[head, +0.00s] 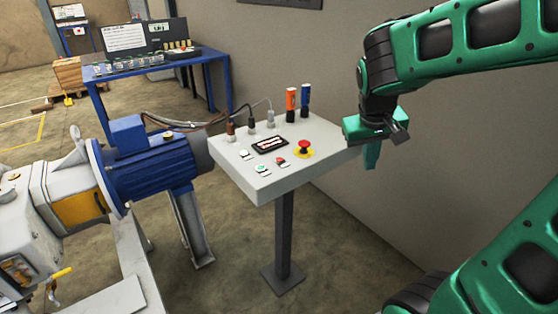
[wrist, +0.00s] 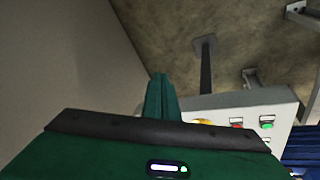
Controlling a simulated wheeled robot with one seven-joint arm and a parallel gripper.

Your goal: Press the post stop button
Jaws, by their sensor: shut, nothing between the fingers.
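The control post has a pale sloped panel (head: 225,170) on a dark stand. It carries a small red button (head: 281,161), a green button (head: 261,167) to its left, and a red mushroom button (head: 304,147) on a yellow base. Their labels are too small to read. My gripper (head: 370,160) is shut and empty, pointing down just right of the panel, apart from the buttons. In the wrist view its closed fingers (wrist: 160,95) are left of the small red button (wrist: 236,123) and green button (wrist: 267,122); the yellow base (wrist: 203,121) is partly hidden by my gripper.
Orange (head: 291,102) and dark blue (head: 306,98) upright cylinders stand at the panel's back edge, beside cable plugs (head: 250,118). A blue motor (head: 150,170) is left of the post. A wall (head: 330,60) rises behind. Open floor lies right of the stand.

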